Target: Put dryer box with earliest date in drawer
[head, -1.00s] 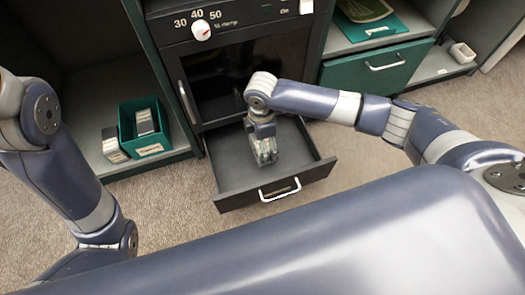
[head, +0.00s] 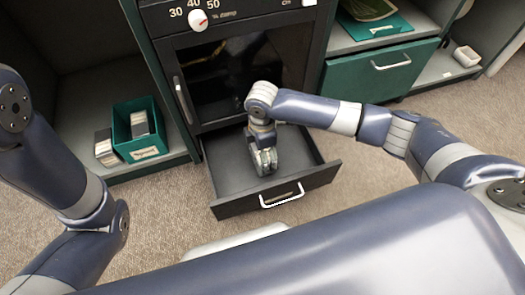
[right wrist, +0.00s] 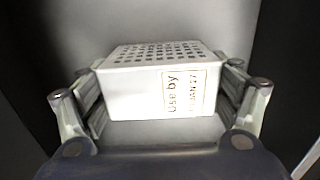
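A small white dryer box (right wrist: 150,95) with a perforated top shows in the right wrist view. Its label reads "Use by" and a date that looks like JAN 27, partly unclear. My right gripper (right wrist: 163,100) has its fingers on both sides of this box, close against it. In the head view my right gripper (head: 264,162) points down inside the open black drawer (head: 225,178); the box is hard to make out there. My left gripper is outside the view; only the left arm shows.
A green bin (head: 122,136) holding small boxes stands on the left shelf, with another small box (head: 104,148) beside it. A dark cabinet with a dial (head: 197,20) rises behind the drawer. A closed green drawer (head: 385,68) and a small white container (head: 466,55) are at the right.

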